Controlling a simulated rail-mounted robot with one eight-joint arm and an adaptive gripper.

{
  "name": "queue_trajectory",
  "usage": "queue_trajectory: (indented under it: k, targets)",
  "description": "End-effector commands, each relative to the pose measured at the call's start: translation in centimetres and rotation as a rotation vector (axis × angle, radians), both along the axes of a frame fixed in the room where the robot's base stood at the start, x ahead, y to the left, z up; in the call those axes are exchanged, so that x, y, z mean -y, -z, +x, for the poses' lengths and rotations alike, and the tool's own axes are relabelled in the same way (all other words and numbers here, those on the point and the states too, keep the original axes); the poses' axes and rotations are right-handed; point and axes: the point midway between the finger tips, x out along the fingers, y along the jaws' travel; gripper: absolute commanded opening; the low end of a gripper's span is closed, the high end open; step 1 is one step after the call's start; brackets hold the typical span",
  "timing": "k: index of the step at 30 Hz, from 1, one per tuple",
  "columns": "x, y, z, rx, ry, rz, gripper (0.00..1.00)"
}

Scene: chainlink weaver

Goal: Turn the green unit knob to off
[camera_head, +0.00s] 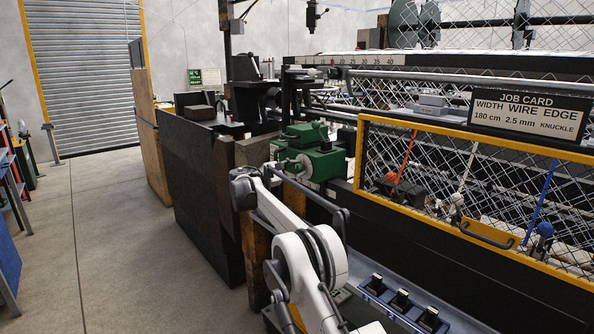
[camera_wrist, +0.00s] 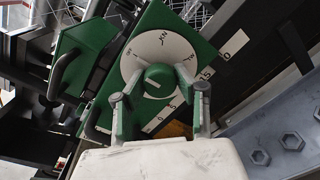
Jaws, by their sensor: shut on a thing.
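The green unit (camera_head: 322,162) sits on the machine beyond my arm in the head view; its green panel also fills the middle of the wrist view (camera_wrist: 205,50). The near side of the dial is partly hidden by the fingers. The knob's exact setting cannot be told.
A dark handle (camera_wrist: 68,72) on another green part lies left of the dial. Bolted grey metal (camera_wrist: 275,140) is at lower right. In the head view a yellow-framed mesh guard (camera_head: 470,190) stands right of the unit, with black switches (camera_head: 400,300) below. The floor at left (camera_head: 110,230) is clear.

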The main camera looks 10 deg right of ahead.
Motion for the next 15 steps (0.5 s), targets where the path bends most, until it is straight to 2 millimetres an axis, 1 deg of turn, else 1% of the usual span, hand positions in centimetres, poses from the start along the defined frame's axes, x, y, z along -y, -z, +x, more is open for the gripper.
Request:
queue_trajectory:
  k: [6, 7, 9, 11, 15]
  targets:
    - [-0.08, 0.03, -0.01, 0.000, 0.000, 0.000, 0.02]
    - [-0.08, 0.03, -0.01, 0.000, 0.000, 0.000, 0.32]
    - [-0.07, 0.03, 0.00, 0.000, 0.000, 0.000, 0.42]
    - [-0.05, 0.02, -0.01, 0.000, 0.000, 0.000, 0.49]
    - [-0.03, 0.01, 0.00, 0.000, 0.000, 0.000, 0.49]
